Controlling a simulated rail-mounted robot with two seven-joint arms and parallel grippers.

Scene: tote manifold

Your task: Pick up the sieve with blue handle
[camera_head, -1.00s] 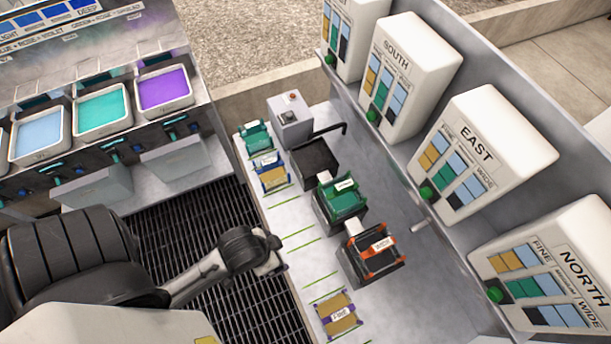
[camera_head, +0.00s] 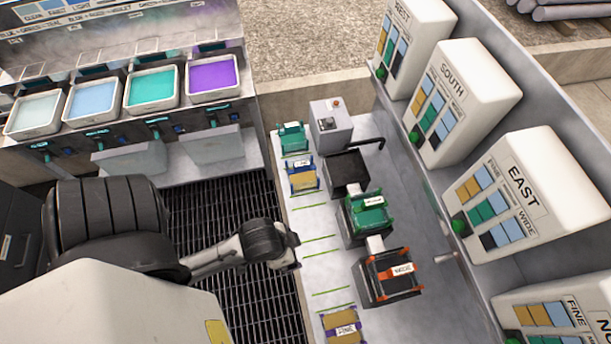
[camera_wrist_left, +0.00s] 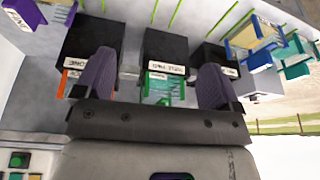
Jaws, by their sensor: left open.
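The blue-handled sieve (camera_head: 303,177), with a tan mesh and blue side handles, lies on the left part of the grey table, between the teal sieve (camera_head: 292,138) and the green marks. It also shows at the upper right of the left wrist view (camera_wrist_left: 252,36). My left gripper (camera_head: 293,250) is open and empty by the table's left edge, nearer than the blue-handled sieve and apart from it. In the left wrist view the two dark fingers (camera_wrist_left: 158,82) are spread, with the green sieve (camera_wrist_left: 163,86) seen between them. My right gripper is not in view.
A green sieve (camera_head: 368,214) and an orange sieve (camera_head: 394,270) sit on black boxes. An empty black box (camera_head: 347,172) and a grey button box (camera_head: 331,127) stand behind. A purple-handled sieve (camera_head: 342,326) lies in front. White panels line the right side.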

